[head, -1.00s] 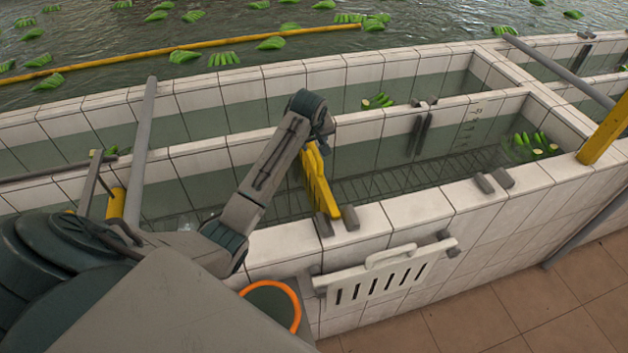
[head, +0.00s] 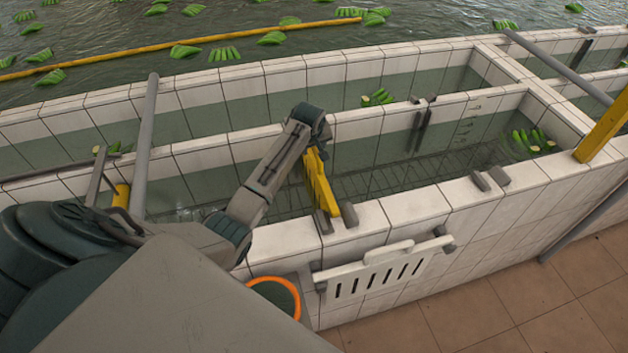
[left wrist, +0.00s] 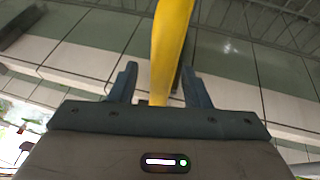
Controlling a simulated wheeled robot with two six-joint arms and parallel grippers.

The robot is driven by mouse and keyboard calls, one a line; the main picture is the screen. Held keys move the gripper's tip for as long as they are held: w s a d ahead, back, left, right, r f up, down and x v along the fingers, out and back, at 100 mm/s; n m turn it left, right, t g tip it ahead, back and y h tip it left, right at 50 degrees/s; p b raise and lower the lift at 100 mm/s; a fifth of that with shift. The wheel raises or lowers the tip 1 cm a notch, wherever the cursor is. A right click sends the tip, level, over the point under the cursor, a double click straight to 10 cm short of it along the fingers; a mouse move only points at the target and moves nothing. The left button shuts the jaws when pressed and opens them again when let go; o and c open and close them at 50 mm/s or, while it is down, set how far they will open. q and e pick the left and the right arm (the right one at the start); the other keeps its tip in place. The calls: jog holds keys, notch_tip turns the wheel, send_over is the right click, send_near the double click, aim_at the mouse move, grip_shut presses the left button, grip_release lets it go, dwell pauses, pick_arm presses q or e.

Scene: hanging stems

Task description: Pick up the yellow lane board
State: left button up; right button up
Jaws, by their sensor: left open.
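The yellow lane board (head: 320,187) stands upright and tilted at the near wall of the tiled channel, its lower end by dark grey brackets on the wall top. My left arm reaches over from the left and its end is at the board's top, partly hiding it. In the left wrist view, my left gripper (left wrist: 163,84) is open, with a dark finger on each side of the yellow board (left wrist: 170,45). I cannot tell whether either finger touches it. The fingertips are hard to make out in the head view. My right gripper is not in view.
A white slotted board (head: 384,274) hangs on the outer wall. An orange-rimmed bucket (head: 285,287) is below my arm. Grey poles and a yellow post (head: 604,130) rise nearby. Green banana bunches (head: 532,140) float in the water. The tiled floor at lower right is clear.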

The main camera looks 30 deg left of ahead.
pick_arm(q)
jog(key=shift+f, duration=0.25)
dwell(0.3)
grip_shut()
jog(key=shift+r, duration=0.1)
